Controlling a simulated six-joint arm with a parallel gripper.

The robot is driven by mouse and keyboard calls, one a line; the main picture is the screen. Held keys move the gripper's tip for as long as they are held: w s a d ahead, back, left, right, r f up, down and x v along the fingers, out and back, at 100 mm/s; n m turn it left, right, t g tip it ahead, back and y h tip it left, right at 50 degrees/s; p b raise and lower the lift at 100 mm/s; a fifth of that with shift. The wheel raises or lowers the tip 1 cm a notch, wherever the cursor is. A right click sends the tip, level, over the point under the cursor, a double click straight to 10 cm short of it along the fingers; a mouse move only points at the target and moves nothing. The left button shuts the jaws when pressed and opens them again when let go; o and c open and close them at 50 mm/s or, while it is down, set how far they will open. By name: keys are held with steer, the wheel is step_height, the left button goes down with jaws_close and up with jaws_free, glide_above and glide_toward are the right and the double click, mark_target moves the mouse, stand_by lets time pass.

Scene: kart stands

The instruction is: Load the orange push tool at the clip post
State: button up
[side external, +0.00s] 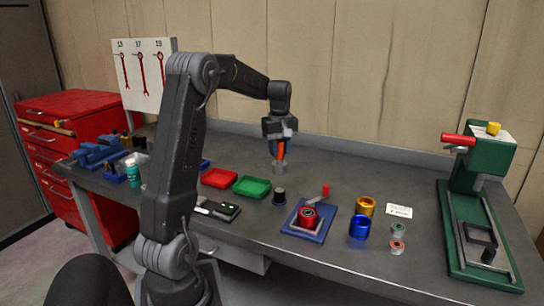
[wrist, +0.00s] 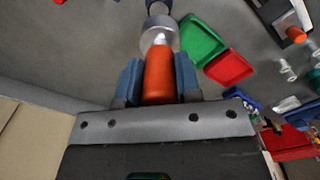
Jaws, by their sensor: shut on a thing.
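My gripper (side external: 280,143) is shut on the orange push tool (side external: 281,152), above the workbench. In the wrist view the orange handle (wrist: 158,75) sits between the two blue fingers. A grey cylindrical end (side external: 279,167) shows at the tool's lower end, and a silver round part (wrist: 160,38) lies beyond the handle in the wrist view. A short black post (side external: 279,197), which looks like the clip post, stands on the bench below the tool, with a visible gap between them. A dark piece at the wrist view's top edge (wrist: 157,8) may be this post.
A red tray (side external: 219,178) and a green tray (side external: 251,187) lie left of the post. A blue fixture (side external: 302,232) with a red part (side external: 307,217) stands right. Gold (side external: 365,206) and blue (side external: 359,227) cups and a green press (side external: 478,190) are farther right.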

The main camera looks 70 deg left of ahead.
mark_target(280, 163)
steer(key=shift+w+a+f, duration=0.1)
steer(key=shift+w+f, duration=0.05)
steer(key=shift+f, duration=2.8)
steer(key=shift+f, duration=0.55)
steer(key=shift+r, duration=3.55)
